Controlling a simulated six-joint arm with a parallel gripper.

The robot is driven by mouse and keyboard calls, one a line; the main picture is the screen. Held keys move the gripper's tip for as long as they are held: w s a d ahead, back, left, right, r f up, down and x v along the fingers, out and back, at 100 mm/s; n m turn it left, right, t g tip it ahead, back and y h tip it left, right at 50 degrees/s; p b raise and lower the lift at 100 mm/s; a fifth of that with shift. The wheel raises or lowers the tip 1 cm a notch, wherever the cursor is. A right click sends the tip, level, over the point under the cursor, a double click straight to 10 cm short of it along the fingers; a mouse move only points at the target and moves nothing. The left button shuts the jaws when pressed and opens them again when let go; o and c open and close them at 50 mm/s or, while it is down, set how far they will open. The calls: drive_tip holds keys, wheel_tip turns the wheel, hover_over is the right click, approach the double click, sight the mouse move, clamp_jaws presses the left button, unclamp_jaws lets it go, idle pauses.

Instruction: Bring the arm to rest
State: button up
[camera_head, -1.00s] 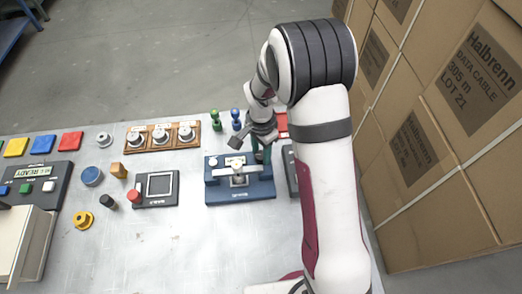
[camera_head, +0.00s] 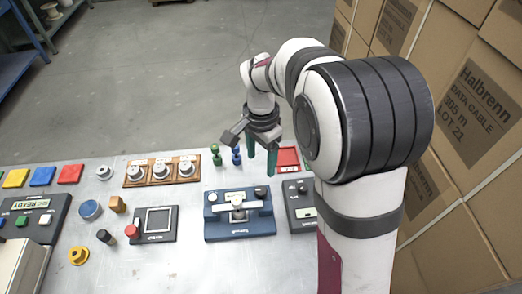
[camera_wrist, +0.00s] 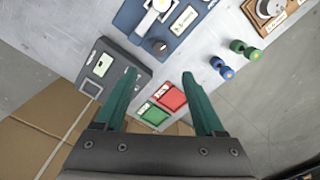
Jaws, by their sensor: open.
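My gripper (camera_head: 261,160) is open and empty, raised above the back of the table in the head view. Its green fingers also show in the wrist view (camera_wrist: 165,88), spread apart with nothing between them touching. Below it in the head view is a blue device (camera_head: 240,222) with a silvery part on top.
Green (camera_head: 216,155) and blue (camera_head: 237,156) pegs stand left of the gripper. A dark grey device (camera_head: 301,216) stands beside the blue one. Stacked cardboard boxes (camera_head: 478,100) rise at the right. Open floor lies behind the table.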

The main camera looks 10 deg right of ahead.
wheel_tip(320, 180, up, 3)
drive_tip(key=shift+f, duration=0.1)
idle(0.3)
drive_tip(key=s+r+n+y, duration=0.1)
drive_tip(key=s+n, duration=0.1)
drive_tip(key=s, duration=1.1)
drive_tip(key=s+d+r+n, duration=0.1)
drive_tip(key=s+n, duration=0.2)
drive_tip(key=s, duration=1)
drive_tip(key=shift+d+r+y, duration=0.25)
drive_tip(key=shift+r+y, duration=0.05)
drive_tip(key=shift+y, duration=0.1)
drive_tip(key=shift+w, duration=0.1)
